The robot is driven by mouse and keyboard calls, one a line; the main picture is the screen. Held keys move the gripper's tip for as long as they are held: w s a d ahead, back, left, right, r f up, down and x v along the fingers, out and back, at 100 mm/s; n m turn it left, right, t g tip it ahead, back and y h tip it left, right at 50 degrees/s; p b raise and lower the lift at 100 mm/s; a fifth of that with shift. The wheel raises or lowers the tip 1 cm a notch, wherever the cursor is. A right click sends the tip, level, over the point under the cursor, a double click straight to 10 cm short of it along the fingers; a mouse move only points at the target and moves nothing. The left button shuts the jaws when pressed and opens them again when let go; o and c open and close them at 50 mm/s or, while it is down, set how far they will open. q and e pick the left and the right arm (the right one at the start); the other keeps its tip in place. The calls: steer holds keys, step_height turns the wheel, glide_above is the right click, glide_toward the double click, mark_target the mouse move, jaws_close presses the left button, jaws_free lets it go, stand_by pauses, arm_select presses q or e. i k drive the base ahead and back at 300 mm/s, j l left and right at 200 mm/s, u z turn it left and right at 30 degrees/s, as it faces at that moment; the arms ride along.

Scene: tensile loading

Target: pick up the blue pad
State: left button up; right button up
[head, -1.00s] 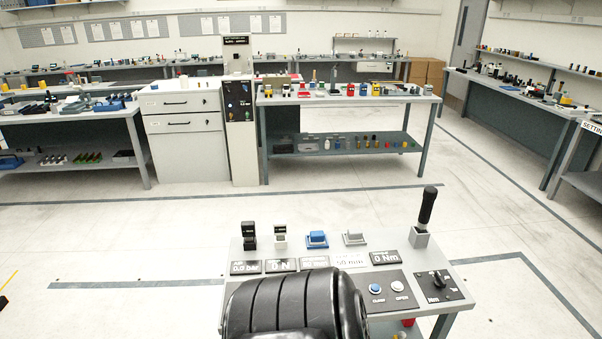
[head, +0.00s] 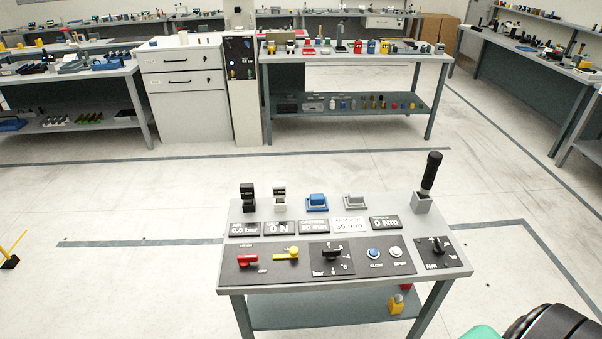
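Neither of my grippers shows. Only a black, ribbed part of my own arm shows at the bottom right corner, well away from the blue pad.
A black-handled tool (head: 430,178) stands upright in a block at the table's back right. Label plates, a red lever (head: 247,260), a yellow lever (head: 287,254), knobs and buttons fill the front. A lower shelf holds a yellow item (head: 396,304). Open floor surrounds the table.

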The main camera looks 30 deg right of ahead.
mark_target(316, 201)
steer(key=z, duration=1)
